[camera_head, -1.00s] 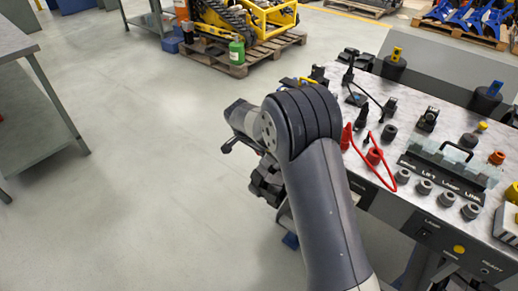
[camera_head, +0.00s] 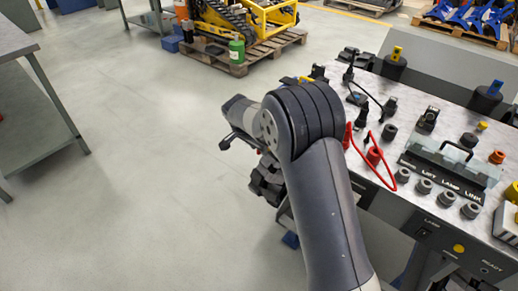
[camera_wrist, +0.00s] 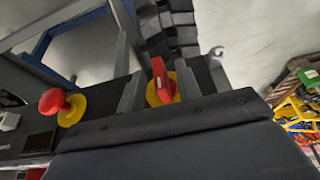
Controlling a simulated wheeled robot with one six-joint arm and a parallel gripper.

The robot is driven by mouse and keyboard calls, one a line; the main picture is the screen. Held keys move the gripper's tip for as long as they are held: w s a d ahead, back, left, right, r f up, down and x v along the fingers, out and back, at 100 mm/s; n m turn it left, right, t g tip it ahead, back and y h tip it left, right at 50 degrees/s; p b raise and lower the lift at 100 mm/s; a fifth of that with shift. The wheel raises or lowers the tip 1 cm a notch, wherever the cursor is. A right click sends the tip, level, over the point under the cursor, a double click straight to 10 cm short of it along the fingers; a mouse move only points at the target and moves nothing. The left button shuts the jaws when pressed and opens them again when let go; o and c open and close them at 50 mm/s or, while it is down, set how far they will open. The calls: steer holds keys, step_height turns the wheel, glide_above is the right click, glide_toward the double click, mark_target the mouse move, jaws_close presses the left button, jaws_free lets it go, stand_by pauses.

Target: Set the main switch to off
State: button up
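The main switch, a red rotary handle on a round yellow plate (camera_wrist: 160,82), shows in the wrist view on the dark panel. The handle appears roughly upright in that picture, leaning slightly. My gripper (camera_wrist: 158,74) is open, with one grey finger to the left of the handle and one to its right. Gaps show between the handle and the fingers, so it looks ungripped. In the head view my own arm hides the gripper and the switch. Any markings on the plate are too small to read.
A red mushroom button (camera_wrist: 55,102) on a yellow base sits left of the switch. The bench (camera_head: 400,112) carries plugs, a red cable (camera_head: 386,184) and a clear hinged cover (camera_head: 455,163). Open floor (camera_head: 150,190) lies to the left, with a grey table (camera_head: 62,110) beyond.

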steer(key=v, duration=0.9)
steer(key=shift+p, duration=0.3)
steer(key=shift+s, duration=0.1)
steer(key=b+x, duration=0.1)
steer(key=x, duration=1)
steer(key=shift+r, duration=0.1)
steer(key=shift+t, duration=0.3)
steer(key=shift+a+r, duration=0.1)
